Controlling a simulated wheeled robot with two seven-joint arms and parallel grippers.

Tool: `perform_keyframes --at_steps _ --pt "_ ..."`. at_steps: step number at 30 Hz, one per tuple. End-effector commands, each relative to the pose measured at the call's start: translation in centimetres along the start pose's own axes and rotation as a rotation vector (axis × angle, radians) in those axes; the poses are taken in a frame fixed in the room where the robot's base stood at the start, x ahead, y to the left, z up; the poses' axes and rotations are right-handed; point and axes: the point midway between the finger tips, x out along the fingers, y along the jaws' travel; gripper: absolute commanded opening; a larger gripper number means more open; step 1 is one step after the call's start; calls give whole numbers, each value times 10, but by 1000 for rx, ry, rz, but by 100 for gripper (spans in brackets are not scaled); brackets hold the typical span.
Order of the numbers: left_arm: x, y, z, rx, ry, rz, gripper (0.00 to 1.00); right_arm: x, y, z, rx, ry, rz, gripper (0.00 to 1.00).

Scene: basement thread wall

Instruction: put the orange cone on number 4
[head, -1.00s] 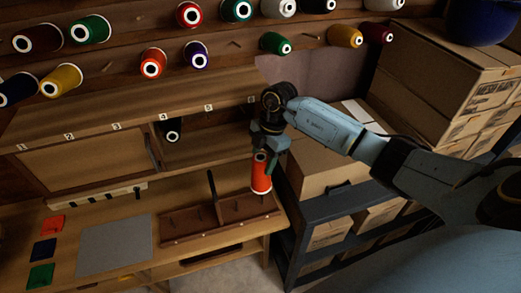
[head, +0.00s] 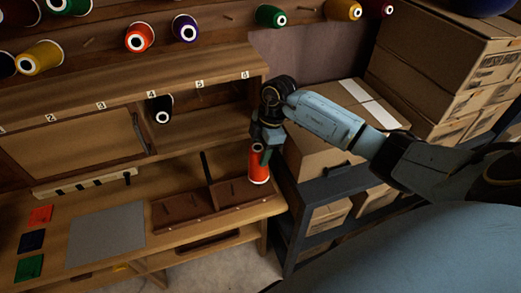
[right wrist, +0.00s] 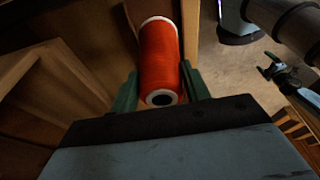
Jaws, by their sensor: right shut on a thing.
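The orange cone (head: 259,172) is in my right gripper (head: 262,152), held upright by the right end of the low brown tray (head: 180,228); I cannot tell if it touches. In the right wrist view the cone (right wrist: 159,58) lies between the two green fingers of the gripper (right wrist: 160,88), which are shut on it. The number 4 label (head: 152,94) is on the shelf's front edge, left of the gripper. A black cone (head: 158,112) sits just under it. In the right wrist view a small dark gripper, apparently my left (right wrist: 275,68), shows; its opening is unclear.
Several cones hang on wall pegs, including an orange-red one (head: 139,40). A grey mat (head: 105,238) and coloured cards (head: 31,241) lie on the bench at left. A dark rack (head: 315,200) with cardboard boxes (head: 325,150) stands close right of the gripper.

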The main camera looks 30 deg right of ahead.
Motion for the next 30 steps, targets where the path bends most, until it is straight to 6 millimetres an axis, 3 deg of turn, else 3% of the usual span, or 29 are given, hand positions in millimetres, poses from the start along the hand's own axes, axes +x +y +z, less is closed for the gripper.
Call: perform_keyframes --at_steps 11,19,30 --pt "42 1 3 0 1 0 93 39 0 10 -1 1 1 26" --pt "47 1 4 0 1 0 93 53 0 13 -1 1 1 26" --pt "47 1 3 0 2 0 93 54 0 13 -1 1 1 26"
